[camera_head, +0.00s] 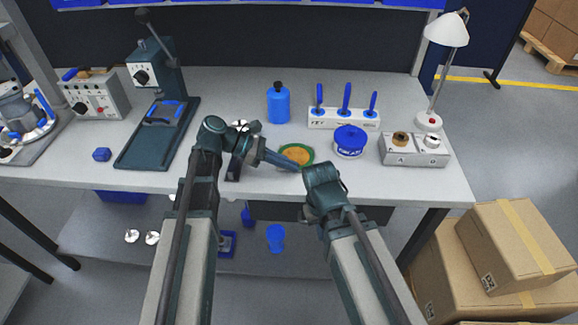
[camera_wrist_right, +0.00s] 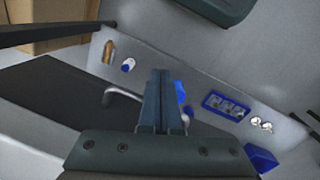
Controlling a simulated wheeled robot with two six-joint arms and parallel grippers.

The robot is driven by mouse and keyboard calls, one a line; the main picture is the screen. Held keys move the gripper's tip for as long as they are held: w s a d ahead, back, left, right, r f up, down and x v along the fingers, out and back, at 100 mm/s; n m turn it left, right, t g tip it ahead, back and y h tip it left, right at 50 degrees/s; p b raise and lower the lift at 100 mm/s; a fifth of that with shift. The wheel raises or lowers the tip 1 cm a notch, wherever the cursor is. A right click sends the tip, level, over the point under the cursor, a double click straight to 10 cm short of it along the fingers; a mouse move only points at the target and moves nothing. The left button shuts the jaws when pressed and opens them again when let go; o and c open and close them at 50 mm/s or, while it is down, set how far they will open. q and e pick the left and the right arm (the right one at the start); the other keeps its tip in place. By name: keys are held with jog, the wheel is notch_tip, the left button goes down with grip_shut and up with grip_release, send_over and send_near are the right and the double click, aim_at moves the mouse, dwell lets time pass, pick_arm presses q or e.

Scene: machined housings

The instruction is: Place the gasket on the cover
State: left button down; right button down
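A round green-rimmed piece with an orange-tan middle (camera_head: 297,153) lies on the table near its front edge in the head view. I cannot tell whether this is the gasket, the cover or both together. My left gripper (camera_head: 298,169) points right, its tip just in front of this piece and partly overlapping its near edge in the picture. Its fingers look like one narrow bar, and I see nothing held in them. My right gripper (camera_wrist_right: 161,75) is shut and empty in the right wrist view. It points down in front of the table edge, mostly hidden behind my arm in the head view.
Behind the piece stand a blue bottle (camera_head: 278,105) and a white rack (camera_head: 343,118) with blue-handled tools. A blue tub (camera_head: 350,141) is to its right, then a grey block (camera_head: 415,151) and a lamp (camera_head: 430,121). A press (camera_head: 156,130) stands left. Cardboard boxes (camera_head: 515,245) sit right.

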pick_arm(q)
jog(key=shift+f, duration=0.25)
jog(key=c, duration=1.1)
grip_release()
jog(key=shift+r, duration=0.1)
jog(key=shift+r, duration=0.15)
jog(key=p+v, duration=0.5)
jog(key=v, duration=0.6)
jog(key=shift+r, duration=0.1)
jog(key=shift+a+r+p, duration=0.15)
jog(key=shift+a+p, duration=0.2)
jog(key=shift+a, duration=0.15)
